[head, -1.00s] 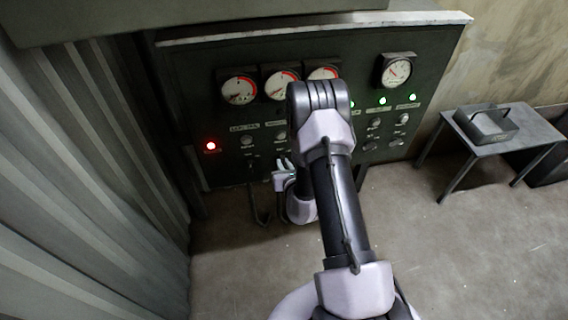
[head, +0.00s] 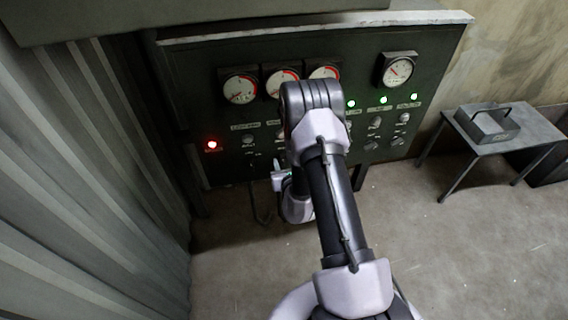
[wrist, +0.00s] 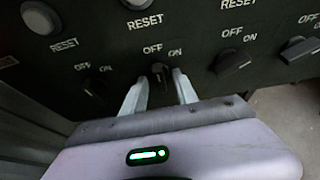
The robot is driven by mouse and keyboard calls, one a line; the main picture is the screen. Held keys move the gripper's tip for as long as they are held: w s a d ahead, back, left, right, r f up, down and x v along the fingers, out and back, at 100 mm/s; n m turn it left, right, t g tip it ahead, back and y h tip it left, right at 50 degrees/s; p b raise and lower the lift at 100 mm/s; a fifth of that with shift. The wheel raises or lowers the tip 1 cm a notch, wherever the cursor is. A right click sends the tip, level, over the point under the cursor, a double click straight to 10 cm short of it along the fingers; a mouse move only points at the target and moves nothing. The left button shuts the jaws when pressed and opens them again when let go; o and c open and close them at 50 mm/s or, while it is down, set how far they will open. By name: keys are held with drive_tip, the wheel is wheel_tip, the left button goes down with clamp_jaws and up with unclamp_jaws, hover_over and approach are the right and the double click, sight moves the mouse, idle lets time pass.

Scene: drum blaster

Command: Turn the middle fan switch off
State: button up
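The dark control panel (head: 350,65) fills the back of the head view. In the wrist view a row of dark rotary switches runs under OFF and ON labels. The second switch from the left (wrist: 159,70), seemingly the middle fan switch, lies between the fingertips of my gripper (wrist: 160,80). The pale fingers stand apart on either side of it; I cannot tell whether they touch it. Its exact setting is unclear. The switch to its right (wrist: 232,64) is turned toward ON. In the head view my arm hides much of the middle switches.
Grey reset buttons (wrist: 146,5) sit above the switches. Gauges (head: 240,89), a red lamp (head: 212,144) and green lamps (head: 383,100) are on the panel. Corrugated metal (head: 90,180) stands at left. A small table (head: 540,133) with a metal box (head: 486,124) stands at right.

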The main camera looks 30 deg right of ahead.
drive_tip(key=p+v, duration=0.2)
drive_tip(key=v, duration=1)
